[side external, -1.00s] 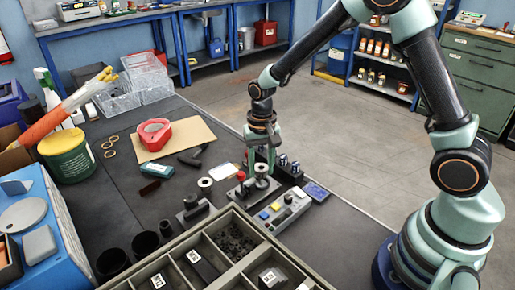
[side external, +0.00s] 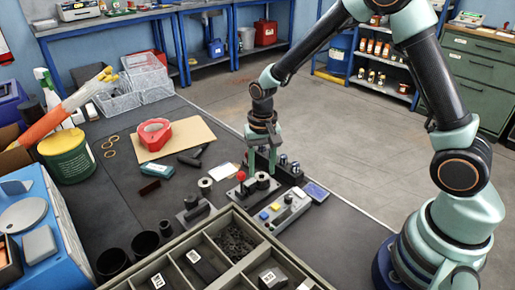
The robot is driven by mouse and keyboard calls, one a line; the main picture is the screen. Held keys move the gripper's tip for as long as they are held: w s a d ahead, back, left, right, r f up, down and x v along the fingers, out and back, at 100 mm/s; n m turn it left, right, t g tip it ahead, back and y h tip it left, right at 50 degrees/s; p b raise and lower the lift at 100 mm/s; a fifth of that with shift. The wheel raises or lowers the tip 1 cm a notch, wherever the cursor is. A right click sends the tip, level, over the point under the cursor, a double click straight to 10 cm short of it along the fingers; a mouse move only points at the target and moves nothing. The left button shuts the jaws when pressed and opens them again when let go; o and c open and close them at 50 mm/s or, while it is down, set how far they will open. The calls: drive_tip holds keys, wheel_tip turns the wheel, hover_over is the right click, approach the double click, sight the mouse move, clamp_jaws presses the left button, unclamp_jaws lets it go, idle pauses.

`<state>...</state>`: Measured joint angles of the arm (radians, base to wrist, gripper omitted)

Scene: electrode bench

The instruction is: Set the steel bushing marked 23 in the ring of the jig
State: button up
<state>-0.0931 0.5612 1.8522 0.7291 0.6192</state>
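My gripper (side external: 262,163) points down over the far end of the grey jig (side external: 248,187), beside a red knob (side external: 241,177). A small steel cylinder (side external: 263,180) stands just below and between its fingertips. It may be the bushing, but no number can be read on it. The fingers are apart, and I cannot tell whether they touch the cylinder. The jig's ring is not clear, as the cylinder and fingers cover that spot. Another pale-topped cylinder (side external: 205,187) stands apart to the left.
A grey box with coloured buttons (side external: 284,212) stands in front. A compartment tray (side external: 216,224) with labelled dark blocks fills the near edge. A rack with dark cylinders (side external: 290,172) and a blue device (side external: 315,191) stand to the right. A red tape dispenser (side external: 155,134) lies further left.

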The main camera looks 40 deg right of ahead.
drive_tip(key=shift+s+a+f, duration=0.1)
drive_tip(key=shift+f, duration=0.1)
wheel_tip(320, 180, up, 12)
drive_tip(key=shift+r, duration=0.25)
drive_tip(key=shift+r, duration=0.1)
wheel_tip(320, 180, up, 5)
drive_tip(key=shift+f, duration=0.1)
idle(0.7)
drive_tip(key=s+d+r+n+t, duration=0.1)
drive_tip(key=s+d+n+t, duration=0.1)
drive_tip(key=s, duration=0.4)
drive_tip(key=s+d+r+n+t, duration=0.2)
drive_tip(key=s+n+t, duration=0.1)
drive_tip(key=s, duration=0.3)
drive_tip(key=shift+s+n+t, duration=0.3)
drive_tip(key=shift+s+n, duration=0.05)
drive_tip(key=shift+n, duration=0.15)
